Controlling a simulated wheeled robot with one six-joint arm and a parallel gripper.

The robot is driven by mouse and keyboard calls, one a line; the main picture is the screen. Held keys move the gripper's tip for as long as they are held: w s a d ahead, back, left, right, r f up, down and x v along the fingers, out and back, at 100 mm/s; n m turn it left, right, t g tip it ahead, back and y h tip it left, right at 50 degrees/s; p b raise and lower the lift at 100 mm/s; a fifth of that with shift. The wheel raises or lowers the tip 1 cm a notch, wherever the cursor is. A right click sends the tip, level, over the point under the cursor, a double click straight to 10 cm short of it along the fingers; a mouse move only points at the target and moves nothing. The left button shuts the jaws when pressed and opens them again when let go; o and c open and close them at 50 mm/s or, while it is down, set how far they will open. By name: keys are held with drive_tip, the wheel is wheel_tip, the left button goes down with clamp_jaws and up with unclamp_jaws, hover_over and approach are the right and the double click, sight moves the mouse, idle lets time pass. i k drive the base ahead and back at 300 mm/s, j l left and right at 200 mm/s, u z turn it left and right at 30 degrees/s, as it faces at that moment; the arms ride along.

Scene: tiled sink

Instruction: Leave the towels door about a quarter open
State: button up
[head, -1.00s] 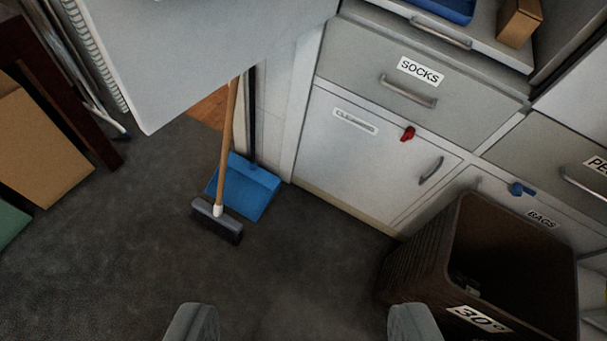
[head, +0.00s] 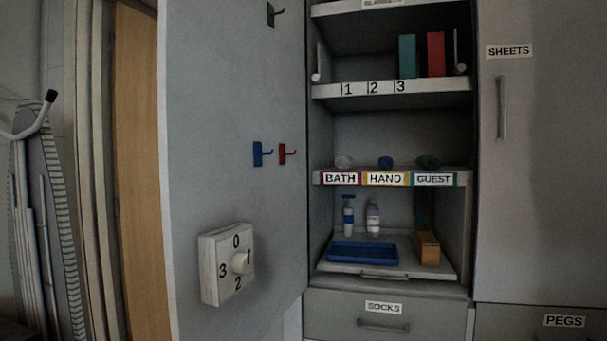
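A tall grey door (head: 205,120) stands wide open on the left of an open cupboard, hinged at the cupboard's left side. Its inner face shows. No towels label is visible on it; the cupboard's shelf labels (head: 385,179) read BATH, HAND and GUEST. A blue hook (head: 262,154), a red hook (head: 286,153) and a dark green hook (head: 273,14) are on the door, and a white dial box (head: 226,264) marked with numbers is low on it. The door's outer face and any handle there are hidden. My gripper is out of view.
A shut SHEETS door (head: 545,160) with a vertical handle (head: 501,107) is right of the cupboard. A pull-out shelf holds a blue tray (head: 362,253). The SOCKS drawer (head: 385,316) is below. An ironing board (head: 45,220) stands at far left.

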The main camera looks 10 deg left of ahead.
sight(231, 85)
drive_tip(key=j+z, duration=0.25)
drive_tip(key=j, duration=1)
drive_tip(key=j+z, duration=0.3)
drive_tip(key=j, duration=1)
